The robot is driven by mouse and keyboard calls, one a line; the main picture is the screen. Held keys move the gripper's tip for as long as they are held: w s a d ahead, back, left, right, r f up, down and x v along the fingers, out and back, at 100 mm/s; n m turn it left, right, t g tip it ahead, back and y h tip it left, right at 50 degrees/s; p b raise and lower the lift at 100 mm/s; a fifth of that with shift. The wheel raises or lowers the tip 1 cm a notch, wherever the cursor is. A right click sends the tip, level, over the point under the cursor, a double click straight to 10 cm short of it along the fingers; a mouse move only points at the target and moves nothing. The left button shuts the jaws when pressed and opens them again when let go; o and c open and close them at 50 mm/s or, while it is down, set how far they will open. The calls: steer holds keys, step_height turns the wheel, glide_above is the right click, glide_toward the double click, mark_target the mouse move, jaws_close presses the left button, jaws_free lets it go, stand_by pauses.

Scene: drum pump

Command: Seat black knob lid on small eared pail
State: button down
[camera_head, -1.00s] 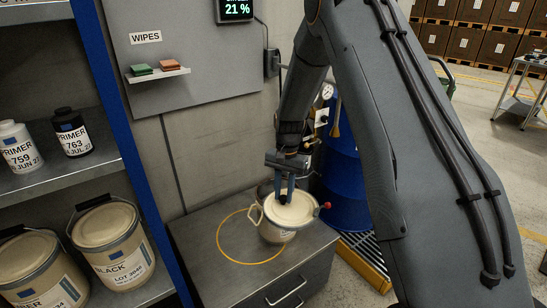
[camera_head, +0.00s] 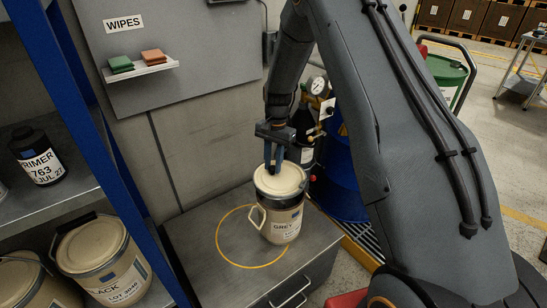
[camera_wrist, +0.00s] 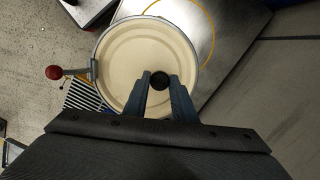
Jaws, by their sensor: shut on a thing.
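The fingers mostly hide the knob in the head view.
A yellow ring (camera_head: 222,240) marks the cabinet top; the pail stands at its right side. A lever with a red ball (camera_wrist: 54,72) sticks out beside the lid. A blue drum (camera_head: 343,180) stands behind right. Shelves with pails (camera_head: 102,262) are at left.

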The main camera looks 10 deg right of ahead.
mark_target(275, 177)
steer(key=shift+d+f+b, duration=0.15)
steer(key=shift+f+b, duration=0.15)
steer(key=shift+f, duration=0.25)
steer(key=shift+d+f+b, duration=0.15)
steer(key=shift+f+b, duration=0.1)
steer(key=shift+f, duration=0.25)
steer(key=shift+f+b, duration=0.8)
steer(key=shift+f, duration=1)
steer(key=shift+s+f, duration=0.1)
steer(key=shift+f, duration=0.3)
steer(key=c, duration=1.7)
jaws_free()
steer(key=shift+c, duration=0.2)
steer(key=shift+w+d+r+p, duration=0.15)
steer(key=shift+r+p, duration=0.6)
steer(key=shift+r, duration=1.05)
steer(key=shift+w+d+r+p, duration=0.15)
steer(key=shift+r+p, duration=0.55)
steer(key=shift+r, duration=1.15)
steer(key=shift+w+d+r+p, duration=0.15)
steer(key=shift+r+p, duration=0.6)
steer(key=shift+r, duration=1.05)
